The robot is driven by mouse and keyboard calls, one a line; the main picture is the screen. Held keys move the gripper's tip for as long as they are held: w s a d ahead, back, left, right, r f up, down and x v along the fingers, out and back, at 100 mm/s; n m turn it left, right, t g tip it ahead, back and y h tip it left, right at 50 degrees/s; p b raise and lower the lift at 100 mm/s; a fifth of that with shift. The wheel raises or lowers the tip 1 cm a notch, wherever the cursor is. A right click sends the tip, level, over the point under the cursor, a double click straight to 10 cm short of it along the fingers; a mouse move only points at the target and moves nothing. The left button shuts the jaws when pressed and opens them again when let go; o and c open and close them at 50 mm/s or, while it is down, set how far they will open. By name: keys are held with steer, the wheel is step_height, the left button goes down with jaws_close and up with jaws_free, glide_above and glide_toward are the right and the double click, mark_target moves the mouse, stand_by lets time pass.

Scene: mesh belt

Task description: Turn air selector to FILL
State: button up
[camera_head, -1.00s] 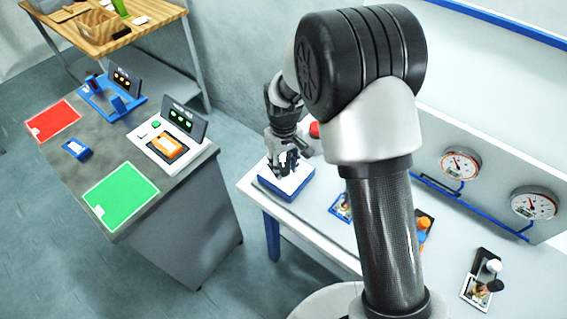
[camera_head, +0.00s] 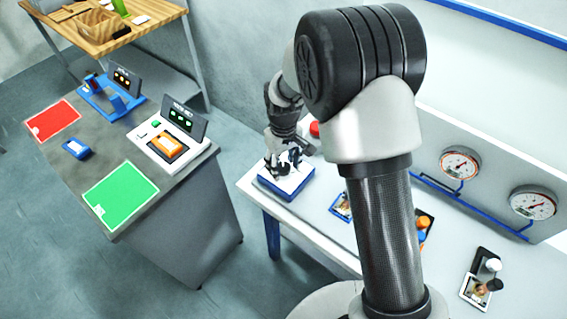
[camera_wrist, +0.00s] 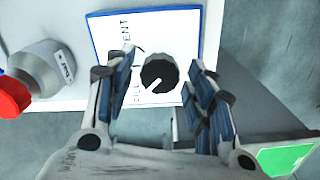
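The air selector is a round black knob (camera_wrist: 160,72) with a white pointer line, on a white plate with a blue border (camera_wrist: 208,20). The plate is lettered FILL and VENT, partly hidden by a finger. The pointer slants down and left in the wrist view, toward the FILL lettering. My gripper (camera_wrist: 163,66) is open, with one finger on each side of the knob and visible gaps between them. In the head view my gripper (camera_head: 284,164) is low over the blue-edged selector base (camera_head: 286,193), and the knob is hard to make out there.
A grey cylinder (camera_wrist: 45,68) with a red knob (camera_wrist: 12,97) stands beside the selector. Two gauges (camera_head: 460,163) with blue piping are along the wall. A separate grey bench (camera_head: 190,235) with green and red mats stands left, across a floor gap.

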mark_target(283, 166)
stand_by(0.3)
steer(key=shift+r, duration=6)
